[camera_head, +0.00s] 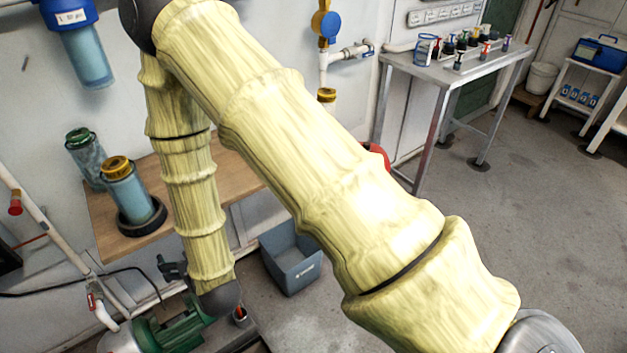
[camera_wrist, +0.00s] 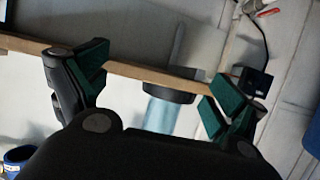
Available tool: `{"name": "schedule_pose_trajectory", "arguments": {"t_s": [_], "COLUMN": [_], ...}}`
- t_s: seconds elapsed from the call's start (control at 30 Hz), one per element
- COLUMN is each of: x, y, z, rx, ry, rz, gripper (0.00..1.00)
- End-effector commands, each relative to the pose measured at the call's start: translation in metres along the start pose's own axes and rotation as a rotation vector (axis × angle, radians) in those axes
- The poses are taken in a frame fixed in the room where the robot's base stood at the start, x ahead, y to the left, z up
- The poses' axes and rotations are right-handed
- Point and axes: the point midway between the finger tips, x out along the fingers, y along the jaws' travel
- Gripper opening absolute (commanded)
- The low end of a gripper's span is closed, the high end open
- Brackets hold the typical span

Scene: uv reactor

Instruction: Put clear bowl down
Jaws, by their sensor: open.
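A clear bluish bowl with a yellow top (camera_head: 125,186) stands upright on the wooden bench in the head view, its base in a black ring (camera_head: 142,217). A similar bowl with a green top (camera_head: 86,158) stands behind it. In the wrist view, my gripper (camera_wrist: 157,72) is open, with its green-padded fingers wide apart. A clear bluish cylinder (camera_wrist: 161,115) with a black ring (camera_wrist: 167,91) shows between the fingers, with no visible contact. Its lower part in that view is hidden by my gripper's body. My arm covers part of the bench in the head view.
The wooden bench (camera_head: 112,232) has bare room around the ringed bowl. A blue-capped filter housing (camera_head: 82,50) hangs on the wall above. White pipe (camera_head: 45,225), a green pump (camera_head: 175,330) and a grey bin (camera_head: 291,263) lie low near my arm.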

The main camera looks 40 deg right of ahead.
Motion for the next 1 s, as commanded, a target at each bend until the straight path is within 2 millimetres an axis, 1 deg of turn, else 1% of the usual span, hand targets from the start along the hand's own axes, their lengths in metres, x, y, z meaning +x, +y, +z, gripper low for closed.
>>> {"name": "schedule_pose_trajectory", "arguments": {"t_s": [0.03, 0.07, 0.1, 0.17, 0.2, 0.27, 0.3, 0.37, 0.4, 0.47, 0.5, 0.6, 0.7, 0.8, 1.0], "x": [-0.008, -0.013, -0.021, -0.038, -0.051, -0.074, -0.091, -0.119, -0.138, -0.166, -0.183, -0.218, -0.24, -0.248, -0.248], "y": [0.015, 0.024, 0.034, 0.049, 0.06, 0.074, 0.084, 0.098, 0.106, 0.117, 0.123, 0.135, 0.141, 0.143, 0.143], "z": [0.04, 0.061, 0.089, 0.13, 0.156, 0.194, 0.217, 0.25, 0.269, 0.293, 0.307, 0.33, 0.342, 0.347, 0.347], "rx": [0.003, 0.006, 0.011, 0.018, 0.024, 0.032, 0.039, 0.05, 0.056, 0.066, 0.072, 0.083, 0.09, 0.093, 0.093], "ry": [-0.105, -0.164, -0.242, -0.36, -0.437, -0.555, -0.633, -0.745, -0.818, -0.917, -0.975, -1.088, -1.155, -1.181, -1.183], "rz": [0.001, 0.001, 0.001, 0.003, 0.005, 0.01, 0.015, 0.023, 0.029, 0.038, 0.043, 0.055, 0.063, 0.066, 0.066], "gripper": [0.96, 0.96, 0.96, 0.96, 0.96, 0.96, 0.96, 0.96, 0.96, 0.96, 0.96, 0.96, 0.96, 0.96, 0.96]}}
